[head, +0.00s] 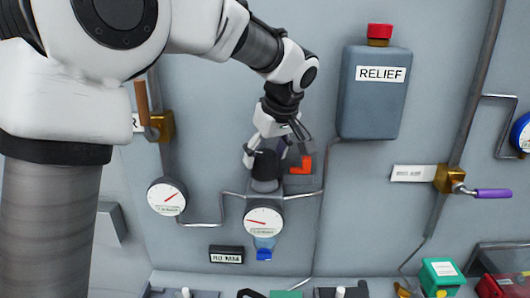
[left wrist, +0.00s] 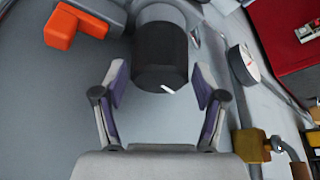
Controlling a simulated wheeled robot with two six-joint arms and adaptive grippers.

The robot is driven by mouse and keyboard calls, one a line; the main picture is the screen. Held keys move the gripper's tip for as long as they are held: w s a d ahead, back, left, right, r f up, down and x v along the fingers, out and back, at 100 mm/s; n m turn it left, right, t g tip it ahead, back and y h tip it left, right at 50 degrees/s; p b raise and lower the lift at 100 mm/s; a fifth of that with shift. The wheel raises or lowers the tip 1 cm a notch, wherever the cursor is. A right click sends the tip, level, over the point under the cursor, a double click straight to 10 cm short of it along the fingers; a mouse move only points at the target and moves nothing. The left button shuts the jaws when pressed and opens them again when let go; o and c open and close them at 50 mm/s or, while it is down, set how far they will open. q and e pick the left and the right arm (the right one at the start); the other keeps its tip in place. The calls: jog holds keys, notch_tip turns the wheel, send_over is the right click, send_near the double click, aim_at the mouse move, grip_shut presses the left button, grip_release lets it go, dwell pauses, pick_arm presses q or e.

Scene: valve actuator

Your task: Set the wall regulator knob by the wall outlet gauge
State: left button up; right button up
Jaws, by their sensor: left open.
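The regulator knob (head: 265,166) is a dark cylinder on the wall, and in the left wrist view it is a black knob (left wrist: 160,52) with a white mark on its face. My left gripper (head: 267,152) is at the knob, its fingers open. In the left wrist view my left gripper (left wrist: 160,88) has one finger on each side of the knob's near end, with gaps visible. A round gauge (head: 263,222) with a red needle sits just below the knob. A second gauge (head: 167,197) is to the left. Their small labels are unreadable. My right gripper is out of view.
An orange-red angular part (head: 301,166) sits close beside the knob. The grey RELIEF box (head: 376,100) is up to the right. A brass valve with a purple handle (head: 490,193) is at right. Thin pipes run along the wall. Several items line the bottom edge.

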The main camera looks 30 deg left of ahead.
pick_arm(q)
jog(key=shift+x, duration=1)
jog(key=shift+d+r, duration=0.15)
jog(key=shift+c, duration=1.3)
jog(key=c, duration=0.6)
